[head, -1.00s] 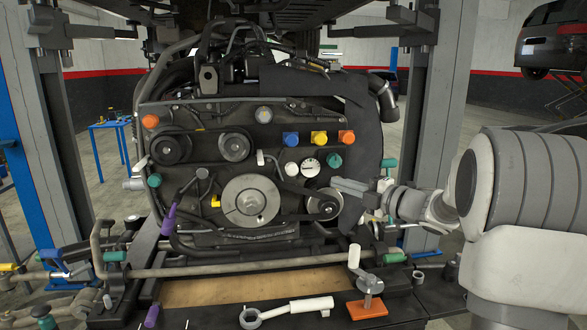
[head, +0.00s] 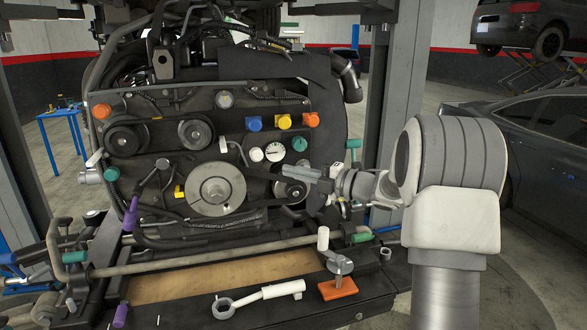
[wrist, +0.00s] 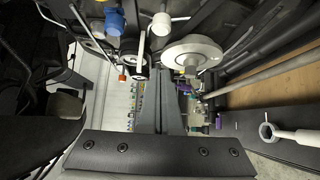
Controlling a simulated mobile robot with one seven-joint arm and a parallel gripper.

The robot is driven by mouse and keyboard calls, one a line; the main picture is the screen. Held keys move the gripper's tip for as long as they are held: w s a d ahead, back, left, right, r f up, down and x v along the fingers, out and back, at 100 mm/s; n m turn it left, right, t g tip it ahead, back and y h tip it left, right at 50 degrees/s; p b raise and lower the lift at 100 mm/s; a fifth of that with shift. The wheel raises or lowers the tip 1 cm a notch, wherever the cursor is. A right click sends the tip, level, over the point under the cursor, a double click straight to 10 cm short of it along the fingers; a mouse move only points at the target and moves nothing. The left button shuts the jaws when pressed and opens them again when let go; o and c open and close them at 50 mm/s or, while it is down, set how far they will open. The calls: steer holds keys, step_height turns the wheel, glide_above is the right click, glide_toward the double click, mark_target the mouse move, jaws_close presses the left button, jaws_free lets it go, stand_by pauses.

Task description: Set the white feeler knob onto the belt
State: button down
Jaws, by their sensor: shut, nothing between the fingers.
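The likely white feeler knob (head: 256,154) is a small round white knob on the engine front, just left of a white-faced dial. A white round knob also shows at the top of the wrist view (wrist: 161,24); I cannot tell if it is the same one. The black belt (head: 258,178) runs between the large grey pulley and a smaller pulley at right. My gripper (head: 287,168) is shut and empty. Its fingers point left, in front of the smaller pulley and below the dial, apart from the white knob in the picture. The fingers fill the middle of the wrist view (wrist: 160,95).
The large pulley (head: 216,189) sits below the knob. The dial (head: 275,152), a teal knob (head: 299,144) and blue, yellow and orange caps are close by. A crank on an orange base (head: 338,288) and a white-handled wrench (head: 258,298) lie in front.

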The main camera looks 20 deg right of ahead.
mark_target(254, 158)
steer(key=w+a+p, duration=0.1)
steer(key=w, duration=0.2)
steer(key=w+a+p, duration=0.1)
steer(key=w+a, duration=0.1)
steer(key=w, duration=0.1)
steer(key=w+a+p, duration=0.1)
steer(key=w+a, duration=0.1)
steer(key=w, duration=0.1)
